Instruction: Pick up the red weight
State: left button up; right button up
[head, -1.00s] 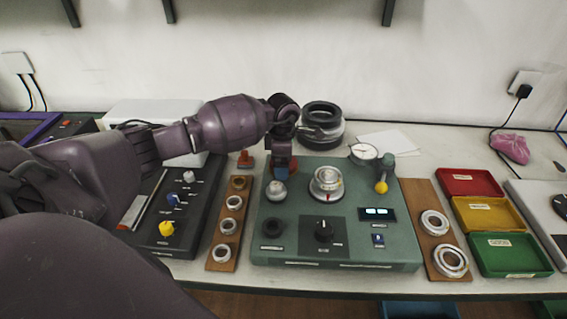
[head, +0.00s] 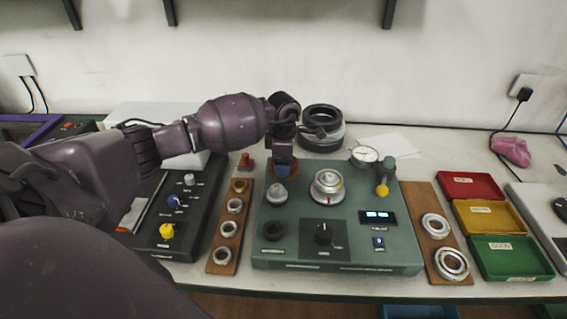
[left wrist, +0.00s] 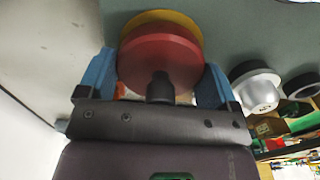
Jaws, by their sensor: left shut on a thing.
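The red weight (left wrist: 158,60) is a thick round disc with a dark stem, seen large in the left wrist view. My left gripper (left wrist: 158,82) has its two blue fingers on either side of it and is shut on it. A yellow disc (left wrist: 165,17) shows just past the red weight; I cannot tell whether they touch. In the head view my left gripper (head: 284,168) points down at the back left of the green device (head: 400,240), and its fingers mostly hide the weight. My right gripper is not in view.
A small red knobbed piece (head: 246,161) stands left of the gripper. Stacked dark rings (head: 322,118) stand behind it. A metal bearing mount (head: 328,184), a dial gauge (head: 364,154) and a yellow-tipped lever (head: 382,189) are to the right. Wooden strips with rings flank the device.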

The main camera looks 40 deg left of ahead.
pick_arm(q)
notch_tip(320, 180, up, 26)
jog(key=p, duration=0.3)
jog(key=shift+p, duration=0.35)
dwell(1.0)
